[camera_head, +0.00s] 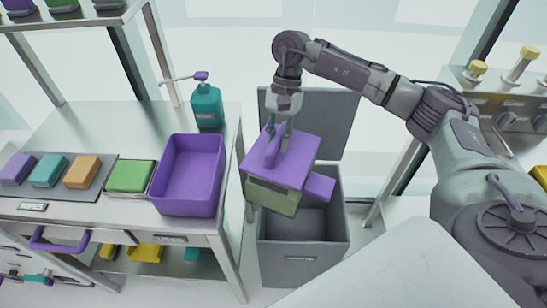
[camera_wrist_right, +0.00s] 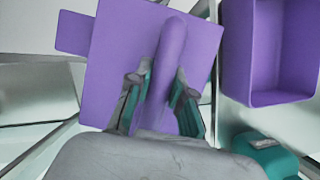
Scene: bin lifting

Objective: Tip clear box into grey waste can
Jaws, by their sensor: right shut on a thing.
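The clear box (camera_head: 272,197) has a see-through, greenish body and a purple top (camera_head: 300,155) with a raised purple handle. My right gripper (camera_head: 277,138) is shut on that handle and holds the box up. In the right wrist view the fingers (camera_wrist_right: 156,92) stand on both sides of the handle (camera_wrist_right: 168,60). The grey waste can (camera_head: 302,262) stands open, with its lid raised at the back. The box hangs over the can's left part and hides some of its opening. A small purple tab (camera_head: 319,187) sticks out at the box's right side. My left gripper is not in view.
A steel bench on the left holds an empty purple bin (camera_head: 188,175), a teal pump bottle (camera_head: 207,105) and a green block (camera_head: 130,176). The bench edge is close to the can's left side. A rack with knobs (camera_head: 510,120) stands at the right.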

